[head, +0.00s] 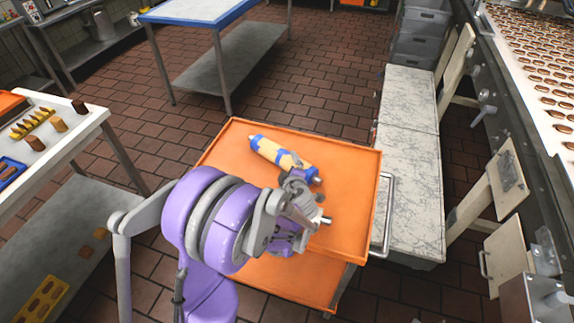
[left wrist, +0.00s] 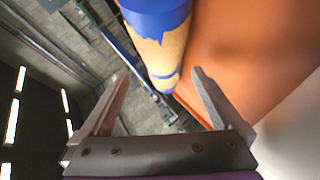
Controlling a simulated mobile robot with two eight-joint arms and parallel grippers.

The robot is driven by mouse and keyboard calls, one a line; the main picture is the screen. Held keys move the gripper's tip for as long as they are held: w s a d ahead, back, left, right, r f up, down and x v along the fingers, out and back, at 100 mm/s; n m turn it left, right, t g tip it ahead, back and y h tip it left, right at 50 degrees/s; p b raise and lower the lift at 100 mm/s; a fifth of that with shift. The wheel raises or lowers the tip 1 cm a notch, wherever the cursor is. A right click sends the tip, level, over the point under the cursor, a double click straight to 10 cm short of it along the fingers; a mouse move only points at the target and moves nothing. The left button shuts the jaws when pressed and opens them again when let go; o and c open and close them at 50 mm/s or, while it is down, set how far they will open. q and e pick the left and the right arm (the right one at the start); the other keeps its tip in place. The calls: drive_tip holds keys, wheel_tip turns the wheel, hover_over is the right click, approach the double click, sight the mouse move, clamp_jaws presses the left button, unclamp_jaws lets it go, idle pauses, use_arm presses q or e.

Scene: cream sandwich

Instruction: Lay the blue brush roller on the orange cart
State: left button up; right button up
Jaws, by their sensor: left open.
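The brush roller (head: 275,153), yellow with blue bands and blue ends, lies on the top of the orange cart (head: 350,170). My left gripper (head: 308,200) is over the cart top, close to the roller's lower right end. In the left wrist view, the roller (left wrist: 163,45) runs down from the top edge, and the open fingers of my left gripper (left wrist: 160,78) stand on either side of its far end. The jaws look empty. Whether a finger touches the roller I cannot tell. My right gripper is not in view.
A white-topped table (head: 75,135) with small blocks and trays stands at the left. A blue-edged table (head: 195,10) is at the back. A pale marbled bench (head: 410,170) and a conveyor with rows of biscuits (head: 545,60) are at the right. Tiled floor shows between.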

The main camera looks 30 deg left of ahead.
use_arm(q)
drive_tip(key=v, duration=0.9)
drive_tip(key=shift+s, duration=0.2)
drive_tip(key=shift+r, duration=0.1)
idle(0.5)
